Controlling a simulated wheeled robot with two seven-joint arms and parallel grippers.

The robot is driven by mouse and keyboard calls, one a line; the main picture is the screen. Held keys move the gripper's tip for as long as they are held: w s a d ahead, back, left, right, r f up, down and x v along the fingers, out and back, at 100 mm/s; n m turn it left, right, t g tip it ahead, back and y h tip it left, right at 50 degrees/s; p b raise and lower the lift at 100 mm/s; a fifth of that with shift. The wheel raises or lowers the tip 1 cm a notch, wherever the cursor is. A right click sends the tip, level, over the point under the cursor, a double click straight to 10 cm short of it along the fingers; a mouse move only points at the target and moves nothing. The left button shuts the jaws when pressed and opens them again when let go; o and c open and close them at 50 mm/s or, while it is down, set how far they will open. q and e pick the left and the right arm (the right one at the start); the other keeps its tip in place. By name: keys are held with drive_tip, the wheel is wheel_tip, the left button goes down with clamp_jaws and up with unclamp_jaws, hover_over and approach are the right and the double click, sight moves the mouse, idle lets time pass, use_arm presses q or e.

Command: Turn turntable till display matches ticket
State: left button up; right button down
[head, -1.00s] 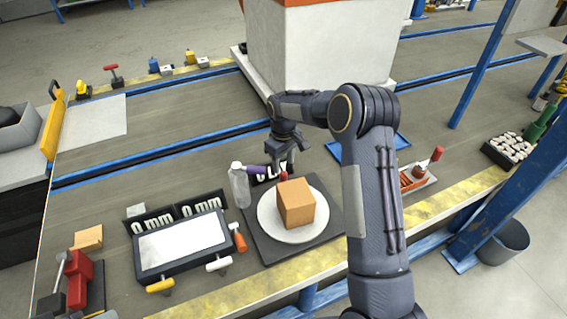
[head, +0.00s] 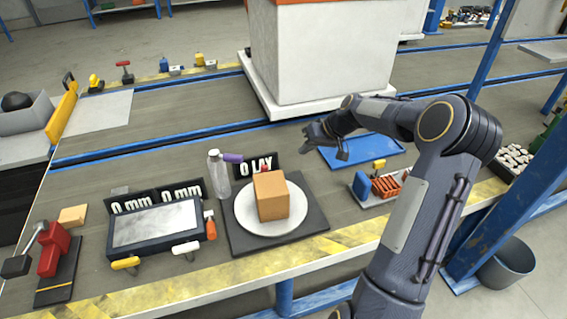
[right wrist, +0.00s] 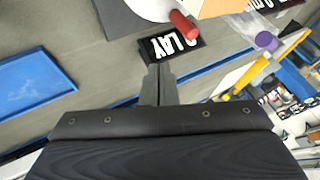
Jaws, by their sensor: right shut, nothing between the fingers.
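The turntable is a white round plate (head: 243,222) on a dark square base (head: 315,220), with a brown cardboard box (head: 271,197) on it. Behind the box stands a small black display (head: 252,161) that appears to read "0 LAY"; it also shows in the right wrist view (right wrist: 170,46). A red peg (right wrist: 184,25) is beside the display and shows just above the box in the head view. My right gripper (head: 342,155) is shut and empty, above the bench to the right of the display, apart from plate and box. I cannot make out a ticket. My left gripper is out of view.
A clear bottle (head: 219,178) with a purple item stands left of the display. A blue tray (head: 355,152) and a small tool tray (head: 378,190) lie to the right.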

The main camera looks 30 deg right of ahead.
sight(262, 166)
drive_tip(key=b+x, duration=0.1)
drive_tip(key=x, duration=0.9)
drive_tip(key=shift+w+a+r+b, duration=0.1)
drive_tip(key=shift+w+a+b, duration=0.1)
drive_tip(key=shift+a, duration=0.4)
drive_tip(key=shift+w+a+r+b, duration=0.1)
drive_tip(key=shift+w+a+b, duration=0.1)
drive_tip(key=shift+a, duration=0.4)
drive_tip(key=shift+w+a, duration=0.2)
drive_tip(key=shift+a, duration=0.35)
drive_tip(key=shift+w+a+n+y, duration=0.3)
drive_tip(key=shift+a+n, duration=0.05)
drive_tip(key=shift+n, duration=0.25)
drive_tip(key=shift+w+a+n+g, duration=0.3)
drive_tip(key=shift+a+n+g, duration=0.1)
drive_tip(key=shift+n, duration=0.1)
drive_tip(key=shift+w+a+n+g+y, duration=0.25)
drive_tip(key=shift+a+n+y, duration=0.1)
drive_tip(key=shift+a+n, duration=0.15)
drive_tip(key=shift+w+a+n+g+y, duration=0.15)
drive_tip(key=shift+a+n+g+y, duration=0.15)
drive_tip(key=shift+n, duration=0.3)
drive_tip(key=shift+w+a, duration=0.15)
drive_tip(key=shift+a, duration=0.35)
drive_tip(key=shift+a, duration=0.2)
drive_tip(key=shift+d, duration=0.1)
